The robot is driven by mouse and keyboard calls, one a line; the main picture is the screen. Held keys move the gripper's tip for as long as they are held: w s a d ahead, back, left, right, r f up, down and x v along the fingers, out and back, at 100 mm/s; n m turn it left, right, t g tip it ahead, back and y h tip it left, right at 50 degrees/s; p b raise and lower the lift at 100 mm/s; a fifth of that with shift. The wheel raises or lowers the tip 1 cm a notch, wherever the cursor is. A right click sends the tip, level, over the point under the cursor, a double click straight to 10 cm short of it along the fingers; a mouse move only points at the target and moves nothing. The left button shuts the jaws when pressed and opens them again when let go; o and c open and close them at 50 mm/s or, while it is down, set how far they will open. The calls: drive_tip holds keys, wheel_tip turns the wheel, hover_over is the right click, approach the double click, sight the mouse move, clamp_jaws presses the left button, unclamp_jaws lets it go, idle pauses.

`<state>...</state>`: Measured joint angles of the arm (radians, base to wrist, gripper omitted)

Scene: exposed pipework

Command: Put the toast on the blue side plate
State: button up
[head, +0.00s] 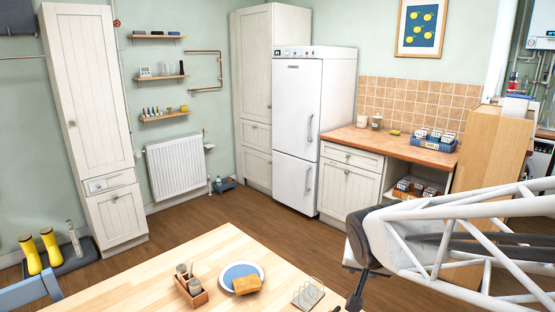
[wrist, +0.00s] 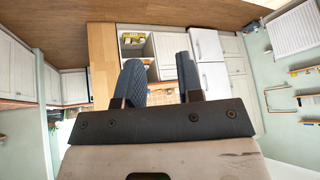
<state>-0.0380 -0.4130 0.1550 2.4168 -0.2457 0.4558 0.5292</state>
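The toast (head: 247,285) is a golden-brown slice at the front right of the blue side plate (head: 236,271), which has a blue centre and a pale rim. The toast overlaps the plate's rim in the head view; I cannot tell whether it rests on the plate or leans against its edge. Both are on the wooden table (head: 160,270). My gripper (wrist: 158,72) shows in the wrist view with its two dark fingers apart and nothing between them. In the head view my arm comes in from the right, its dark end right of the toast and apart from it. The wrist view shows neither toast nor plate.
A wire toast rack (head: 308,296) stands right of the plate, near my arm. A wooden caddy (head: 191,292) with shakers stands left of it. A blue chair (head: 30,290) is at the left. The table's far left part is clear. A fridge (head: 310,130) and counter (head: 365,140) stand behind.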

drive_tip(key=s+r+n+g+y, duration=0.1)
drive_tip(key=s+r+n+g, duration=0.1)
drive_tip(key=s, duration=1.4)
drive_tip(key=shift+s+d+r+n+g, duration=0.15)
drive_tip(key=shift+s+n+g, duration=0.2)
drive_tip(key=shift+n+g, duration=0.35)
